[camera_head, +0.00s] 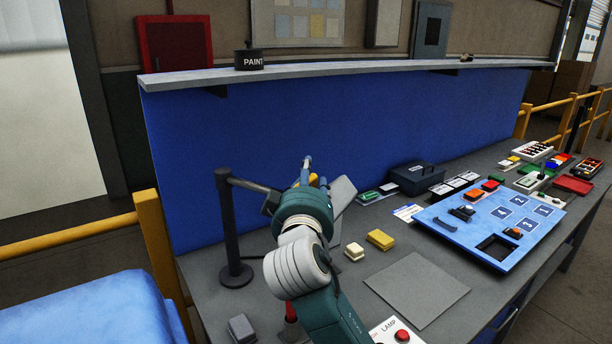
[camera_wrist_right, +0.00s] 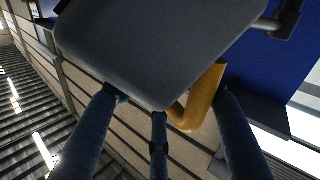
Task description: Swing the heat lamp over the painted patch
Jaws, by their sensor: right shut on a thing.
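The heat lamp stands on a dark post (camera_head: 228,225) with a round base at the counter's left. A bar runs from the post top to the lamp's grey head (camera_head: 342,190), partly hidden behind my right gripper (camera_head: 308,178). In the right wrist view the flat grey head (camera_wrist_right: 155,45) fills the top, with a yellow handle (camera_wrist_right: 203,98) at its edge. My right gripper's fingers (camera_wrist_right: 168,98) are shut on this handle. A flat grey square (camera_head: 417,289) lies on the counter to the right of the lamp; I cannot tell if it is the painted patch. My left gripper is not in view.
A yellow block (camera_head: 380,239) and a cream block (camera_head: 354,251) sit behind the square. A red LAMP button (camera_head: 402,335) is at the front. A blue board (camera_head: 490,228) and a dark toolbox (camera_head: 415,177) stand to the right. A blue wall (camera_head: 360,130) backs the counter.

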